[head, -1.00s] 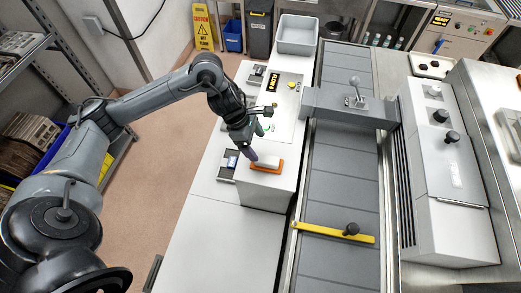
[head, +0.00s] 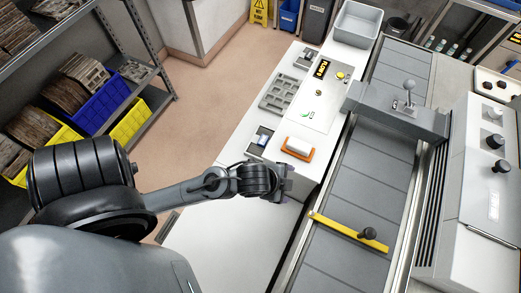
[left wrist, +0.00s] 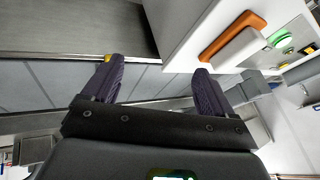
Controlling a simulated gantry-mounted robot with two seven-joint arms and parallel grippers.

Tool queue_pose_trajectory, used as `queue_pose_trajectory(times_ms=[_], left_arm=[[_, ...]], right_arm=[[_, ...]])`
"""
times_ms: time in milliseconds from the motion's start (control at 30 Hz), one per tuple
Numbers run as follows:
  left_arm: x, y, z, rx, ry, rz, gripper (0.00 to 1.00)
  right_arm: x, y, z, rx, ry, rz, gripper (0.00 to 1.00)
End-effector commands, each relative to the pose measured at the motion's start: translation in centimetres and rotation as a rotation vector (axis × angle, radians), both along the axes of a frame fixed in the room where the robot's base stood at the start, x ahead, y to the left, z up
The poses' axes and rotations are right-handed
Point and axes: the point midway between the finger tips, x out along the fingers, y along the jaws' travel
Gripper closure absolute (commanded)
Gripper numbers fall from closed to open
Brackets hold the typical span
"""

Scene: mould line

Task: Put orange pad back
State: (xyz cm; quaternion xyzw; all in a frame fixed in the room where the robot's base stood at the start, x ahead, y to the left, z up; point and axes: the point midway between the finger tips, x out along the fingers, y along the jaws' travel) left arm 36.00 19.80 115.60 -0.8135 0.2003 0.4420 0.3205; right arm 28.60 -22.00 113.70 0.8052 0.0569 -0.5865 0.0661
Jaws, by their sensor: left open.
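The orange pad (head: 298,153) has an orange base with a pale block on top. It lies on the near end of the white control cabinet's top, beside a small dark tray (head: 261,139). It also shows at the upper right of the left wrist view (left wrist: 228,38). My left gripper (head: 287,184) is in front of the cabinet, nearer to me than the pad and apart from it. In the left wrist view its two dark fingers (left wrist: 158,82) are spread with nothing between them. My right gripper is in neither view.
The cabinet's panel (head: 318,90) has a lit display, a yellow button and a green mark. A grey conveyor (head: 372,180) runs to the right, crossed by a yellow bar (head: 340,231). The white counter (head: 235,240) below my arm is bare. Shelves with bins stand at left.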

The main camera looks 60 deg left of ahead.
Motion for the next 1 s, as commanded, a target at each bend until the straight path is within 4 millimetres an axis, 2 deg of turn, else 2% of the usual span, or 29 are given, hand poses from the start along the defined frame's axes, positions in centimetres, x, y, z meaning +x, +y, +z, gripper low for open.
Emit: queue_pose_trajectory(times_ms=[33,100,200,300,667,767,1000], left_arm=[[-2.1,0.6,-0.6,-0.072,0.072,0.149,0.14],[-4.2,1.2,-1.2,-0.144,0.150,0.319,0.14],[-6.3,1.8,-1.7,-0.206,0.222,0.480,0.14],[-7.3,2.0,-1.9,-0.232,0.255,0.552,0.14],[-7.4,2.0,-1.6,-0.236,0.260,0.564,0.14],[-7.4,2.0,-0.5,-0.236,0.259,0.563,0.14],[-7.3,2.0,3.6,-0.236,0.258,0.561,0.14]], right_arm=[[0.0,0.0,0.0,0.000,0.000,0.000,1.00],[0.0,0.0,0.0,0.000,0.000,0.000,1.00],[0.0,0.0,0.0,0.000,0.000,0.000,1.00],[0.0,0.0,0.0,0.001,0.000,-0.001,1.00],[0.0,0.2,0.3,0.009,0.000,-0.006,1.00],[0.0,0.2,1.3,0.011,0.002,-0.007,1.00],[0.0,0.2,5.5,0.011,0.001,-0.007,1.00]])
